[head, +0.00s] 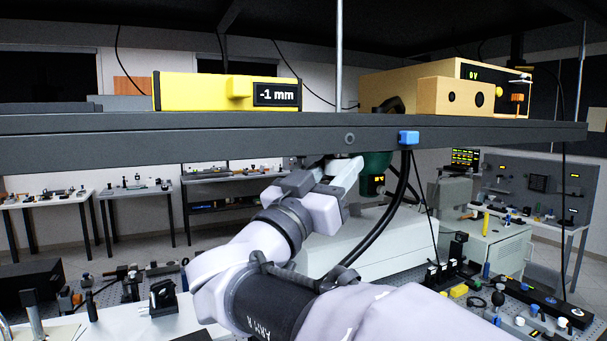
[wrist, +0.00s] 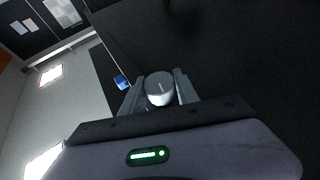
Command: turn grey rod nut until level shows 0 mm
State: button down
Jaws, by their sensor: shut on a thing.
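The yellow level (head: 190,92) lies on the dark shelf (head: 250,124), and its display (head: 276,94) reads -1 mm. A thin grey rod (head: 339,50) runs down to the shelf from above. My gripper (head: 345,168) is raised just under the shelf's front beam. In the wrist view my gripper (wrist: 158,92) has its two fingers on either side of the round grey rod nut (wrist: 159,88), shut on it. A light mark line shows on the nut's face. In the head view I cannot make out the nut.
A tan box (head: 430,90) with a 0 V display stands on the shelf to the right. A green cylinder (head: 375,172) and black cables (head: 388,220) hang close beside my gripper. A blue block (head: 408,137) sits on the beam. Below, the bench (head: 130,322) is crowded with optics parts.

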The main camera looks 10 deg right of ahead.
jog(key=n+t+y+b, duration=0.1)
jog(key=n+t+y, duration=0.1)
jog(key=y, duration=0.2)
jog(key=n+t+y+b, duration=0.2)
jog(key=n+t+y, duration=0.1)
jog(key=y, duration=0.1)
jog(key=shift+d+f, duration=0.1)
jog(key=shift+f, duration=0.05)
jog(key=shift+n+t+y+b, duration=0.3)
jog(key=shift+n+y+b, duration=0.2)
jog(key=shift+y, duration=1)
jog(key=c, duration=0.9)
grip_release()
jog(key=v, duration=1.7)
jog(key=shift+s, duration=0.15)
